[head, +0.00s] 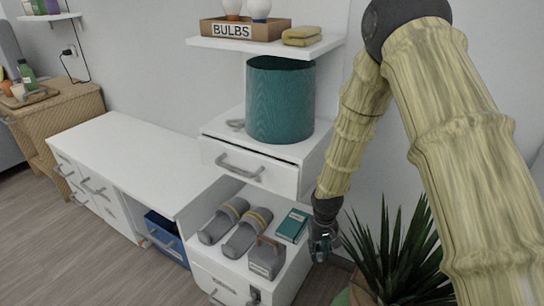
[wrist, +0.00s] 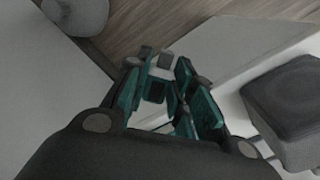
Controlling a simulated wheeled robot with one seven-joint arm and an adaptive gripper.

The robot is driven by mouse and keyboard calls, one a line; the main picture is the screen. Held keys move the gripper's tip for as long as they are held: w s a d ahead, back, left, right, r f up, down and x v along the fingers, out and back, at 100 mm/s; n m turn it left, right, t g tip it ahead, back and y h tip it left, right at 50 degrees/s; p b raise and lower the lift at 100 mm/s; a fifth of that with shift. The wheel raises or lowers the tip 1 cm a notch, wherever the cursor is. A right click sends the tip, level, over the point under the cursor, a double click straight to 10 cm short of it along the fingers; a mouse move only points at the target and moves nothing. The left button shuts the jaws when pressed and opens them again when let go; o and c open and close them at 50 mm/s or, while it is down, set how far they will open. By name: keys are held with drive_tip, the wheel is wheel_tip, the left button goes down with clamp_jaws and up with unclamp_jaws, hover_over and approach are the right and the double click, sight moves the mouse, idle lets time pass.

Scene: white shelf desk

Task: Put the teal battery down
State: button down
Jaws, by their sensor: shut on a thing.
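My gripper (head: 322,243) hangs down beside the right edge of the low white shelf top, close to a teal book-like box. In the wrist view my gripper (wrist: 161,78) has its dark and teal fingers closed on a small dark-teal piece, which I take to be the teal battery (wrist: 154,90). The fingers cover much of it, and its outline is hard to tell from theirs. In the head view the battery is too small and hidden to make out.
The low shelf top holds grey slippers (head: 241,232), a grey box-like caddy (head: 267,258) and the teal box (head: 292,225). A spiky plant (head: 395,250) stands to the right. Above are a drawer unit with a teal bin (head: 280,100) and a shelf. The long white desk top (head: 125,155) is clear.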

drive_tip(key=s+r+p, duration=0.3)
drive_tip(key=r+p, duration=1.5)
drive_tip(key=s+a+r+p, duration=0.1)
drive_tip(key=s+r+p, duration=0.2)
drive_tip(key=r+p, duration=1.5)
drive_tip(key=shift+s+r+m, duration=0.2)
drive_tip(key=shift+r+m, duration=0.1)
drive_tip(key=shift+r, duration=0.35)
drive_tip(key=shift+d, duration=0.1)
